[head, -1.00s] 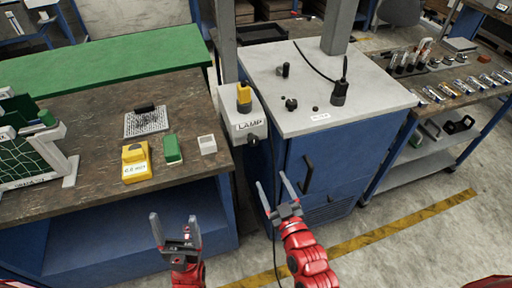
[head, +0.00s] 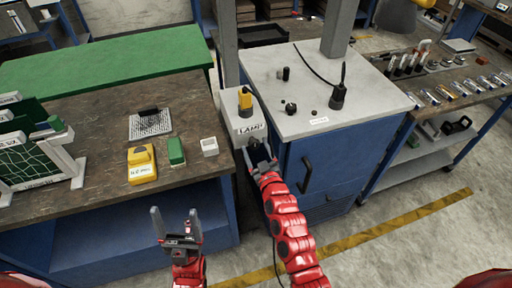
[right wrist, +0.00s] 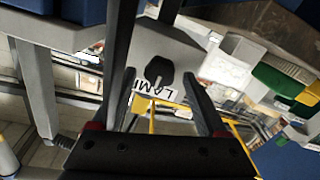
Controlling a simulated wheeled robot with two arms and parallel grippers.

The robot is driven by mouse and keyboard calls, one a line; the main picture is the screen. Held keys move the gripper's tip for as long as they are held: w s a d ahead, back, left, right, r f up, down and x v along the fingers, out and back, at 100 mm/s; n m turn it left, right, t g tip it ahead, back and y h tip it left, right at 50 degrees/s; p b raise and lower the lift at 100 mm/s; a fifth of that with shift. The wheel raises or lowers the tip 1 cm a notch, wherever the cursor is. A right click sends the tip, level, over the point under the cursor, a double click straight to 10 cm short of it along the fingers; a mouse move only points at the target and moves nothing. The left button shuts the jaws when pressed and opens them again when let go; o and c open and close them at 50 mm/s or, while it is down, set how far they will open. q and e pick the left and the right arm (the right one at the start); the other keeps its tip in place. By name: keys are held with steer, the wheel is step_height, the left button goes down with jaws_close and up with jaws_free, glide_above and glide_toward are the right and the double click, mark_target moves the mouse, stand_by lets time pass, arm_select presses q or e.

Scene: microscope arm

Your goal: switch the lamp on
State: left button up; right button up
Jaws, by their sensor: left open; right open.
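The lamp box (head: 234,117) is a grey box labelled LAMP, fixed to the side of the blue cabinet, with a yellow part (head: 245,99) on top. In the right wrist view the box (right wrist: 168,42) shows a black knob (right wrist: 159,72) on its face beside the LAMP label. My right gripper (head: 257,154) is at the front of the box, just below the label. Its open fingers reach either side of the knob in the wrist view; I cannot tell whether they touch it. In the head view the gripper hides the knob. My left gripper (head: 176,222) is open and empty, in front of the wooden bench.
The white-topped blue cabinet (head: 290,70) carries black knobs and a cable. The wooden bench (head: 90,110) at left holds a yellow box (head: 142,166), a green block (head: 176,152) and a white block (head: 209,146). A cart with several vials stands at right.

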jaws_close()
stand_by(0.4)
